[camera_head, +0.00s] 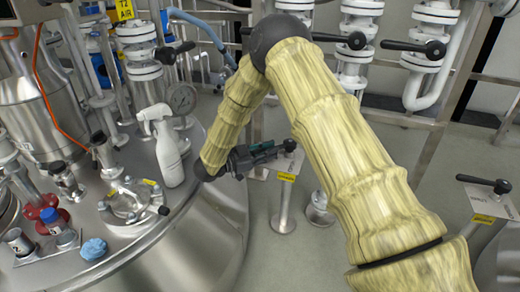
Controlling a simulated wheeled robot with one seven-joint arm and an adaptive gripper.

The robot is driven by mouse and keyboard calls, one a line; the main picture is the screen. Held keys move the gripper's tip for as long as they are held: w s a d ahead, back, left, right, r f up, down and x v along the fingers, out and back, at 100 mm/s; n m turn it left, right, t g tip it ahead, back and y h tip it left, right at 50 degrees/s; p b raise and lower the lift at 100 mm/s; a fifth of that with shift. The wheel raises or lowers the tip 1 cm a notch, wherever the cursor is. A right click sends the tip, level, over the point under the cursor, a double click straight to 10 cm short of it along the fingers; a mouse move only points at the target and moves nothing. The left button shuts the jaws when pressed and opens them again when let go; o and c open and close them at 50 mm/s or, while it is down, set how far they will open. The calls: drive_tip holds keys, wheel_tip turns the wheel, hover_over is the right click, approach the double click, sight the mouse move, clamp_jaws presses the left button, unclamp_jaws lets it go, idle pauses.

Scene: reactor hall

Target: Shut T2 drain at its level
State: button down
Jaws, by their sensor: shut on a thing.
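A low valve post with a small plate and a yellow tag (286,177) stands on the floor in the middle of the view, just right of the large steel vessel. Its tag is too small to read, so I cannot confirm it as the T2 drain. A black lever with a round hub (290,145) sits on top of the plate. My gripper (268,154) is at this lever, coming in from the left, and appears shut on its handle. The fingers hide most of the handle. My arm, in a yellowish sleeve, arches across the view.
The steel vessel (222,235) fills the lower left; a white spray bottle (166,150), a gauge (182,98) and a blue cloth (93,249) are on its top. A similar lever post (484,219) stands at right. White pipes with black levers line the back, with a "T2 AIR" tag (125,9).

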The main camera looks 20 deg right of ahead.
drive_tip(key=shift+a, duration=0.1)
drive_tip(key=c, duration=1.4)
unclamp_jaws()
drive_tip(key=shift+o, duration=0.5)
wheel_tip(320, 180, up, 10)
